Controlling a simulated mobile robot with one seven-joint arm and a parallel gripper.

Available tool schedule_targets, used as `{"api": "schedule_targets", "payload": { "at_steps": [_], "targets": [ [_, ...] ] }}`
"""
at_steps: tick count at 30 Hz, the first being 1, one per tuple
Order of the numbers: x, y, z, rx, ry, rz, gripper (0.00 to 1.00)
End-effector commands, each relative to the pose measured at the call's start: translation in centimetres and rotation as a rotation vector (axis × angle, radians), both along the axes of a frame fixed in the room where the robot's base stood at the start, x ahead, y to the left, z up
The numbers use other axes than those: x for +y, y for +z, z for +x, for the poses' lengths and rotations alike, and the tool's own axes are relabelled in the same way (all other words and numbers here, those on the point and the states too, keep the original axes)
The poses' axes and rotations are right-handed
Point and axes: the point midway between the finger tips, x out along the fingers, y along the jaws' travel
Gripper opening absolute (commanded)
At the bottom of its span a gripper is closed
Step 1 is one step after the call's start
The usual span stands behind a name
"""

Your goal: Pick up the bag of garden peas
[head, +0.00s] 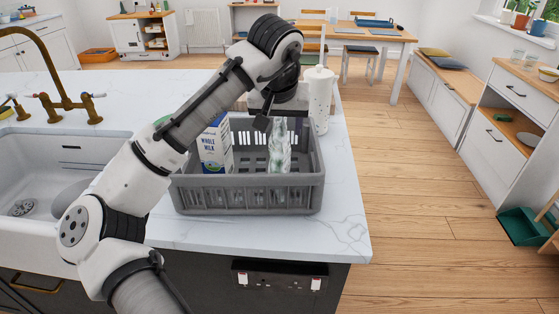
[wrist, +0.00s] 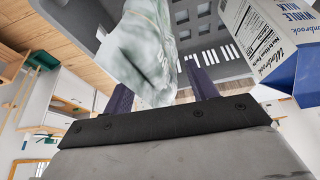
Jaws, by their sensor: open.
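A pale, translucent, greenish-white crumpled thing, possibly the bag of garden peas (head: 279,150), stands upright in the right part of a grey crate (head: 247,199). I cannot read any label on it. My gripper (head: 279,118) is just above it, pointing down, with its jaws open. In the wrist view the pale bag (wrist: 146,52) lies at and between the two dark fingers of my gripper (wrist: 160,82). I cannot tell whether the fingers touch it. Its lower part is hidden by the crate wall in the head view.
A milk carton (head: 216,148) stands in the crate's left part and shows in the wrist view (wrist: 275,45). A white canister (head: 319,98) stands behind the crate. The sink (head: 60,160) is to the left. The counter (head: 335,225) is clear in front and right.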

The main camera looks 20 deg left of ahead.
Motion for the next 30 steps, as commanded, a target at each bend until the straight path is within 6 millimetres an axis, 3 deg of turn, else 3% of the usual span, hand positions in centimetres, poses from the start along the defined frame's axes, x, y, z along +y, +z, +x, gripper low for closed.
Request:
{"api": "schedule_targets", "payload": {
  "at_steps": [4,11,24,30],
  "targets": [
    [0.12,-1.11,0.44,0.001,0.001,-0.001,0.58],
    [0.11,-1.23,0.49,0.000,0.000,-0.001,0.56],
    [0.10,-1.18,0.48,0.000,0.000,-0.001,0.00],
    [0.10,-1.18,0.47,0.000,0.000,-0.001,0.00]
  ]
}}
